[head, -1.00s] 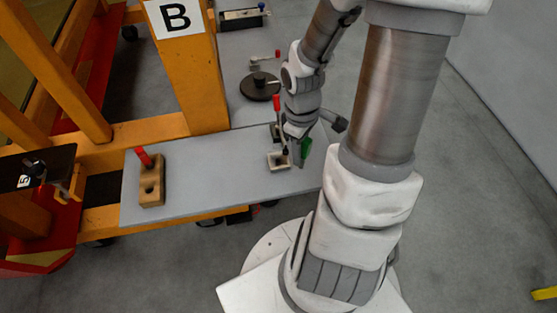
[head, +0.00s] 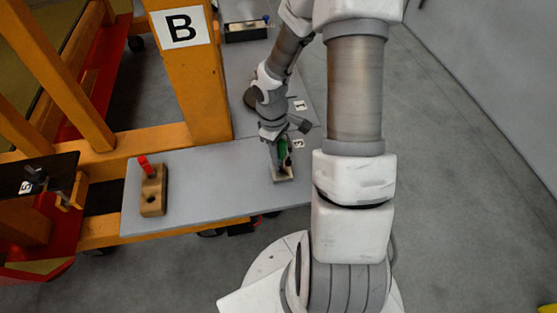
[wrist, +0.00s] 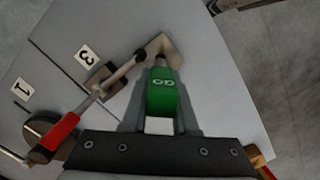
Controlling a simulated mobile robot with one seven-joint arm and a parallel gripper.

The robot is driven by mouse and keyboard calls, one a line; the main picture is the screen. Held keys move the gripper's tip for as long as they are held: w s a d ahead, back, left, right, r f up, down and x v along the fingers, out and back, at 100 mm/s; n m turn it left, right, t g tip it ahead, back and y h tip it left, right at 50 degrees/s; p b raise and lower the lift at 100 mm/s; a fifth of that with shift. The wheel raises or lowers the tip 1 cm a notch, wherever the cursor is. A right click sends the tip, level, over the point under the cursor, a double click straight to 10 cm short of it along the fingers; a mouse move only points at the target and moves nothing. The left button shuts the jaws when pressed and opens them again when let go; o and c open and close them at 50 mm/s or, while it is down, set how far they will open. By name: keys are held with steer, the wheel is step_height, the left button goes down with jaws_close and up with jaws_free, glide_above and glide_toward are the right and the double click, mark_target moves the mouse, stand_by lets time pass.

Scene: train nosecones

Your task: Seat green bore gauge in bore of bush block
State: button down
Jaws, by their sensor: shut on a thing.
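My gripper (head: 281,158) is shut on the green bore gauge (head: 284,147) and holds it over the bush block (head: 284,175), a pale block near the right end of the grey shelf. In the wrist view the green gauge (wrist: 162,92) sits between the two fingers, with its dark tip pointing at the pale block (wrist: 165,44). The tip is at or just over the block; the bore is hidden, so I cannot tell whether the tip is inside. A clamp with a red handle (wrist: 57,132) stands beside the block, its arm reaching towards it.
A wooden block (head: 153,202) with a red-topped piece stands at the shelf's left. A round dark base (wrist: 43,132) and number labels lie beyond the clamp. The orange post (head: 191,90) rises behind the shelf. The shelf (head: 215,180) is clear between the blocks.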

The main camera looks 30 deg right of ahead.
steer(key=shift+f, duration=1.75)
steer(key=shift+f, duration=0.2)
steer(key=c, duration=1)
jaws_free()
steer(key=shift+r, duration=0.1)
steer(key=shift+o, duration=0.2)
step_height(320, 180, up, 12)
steer(key=w, duration=0.1)
steer(key=shift+a, duration=0.3)
steer(key=shift+r, duration=0.2)
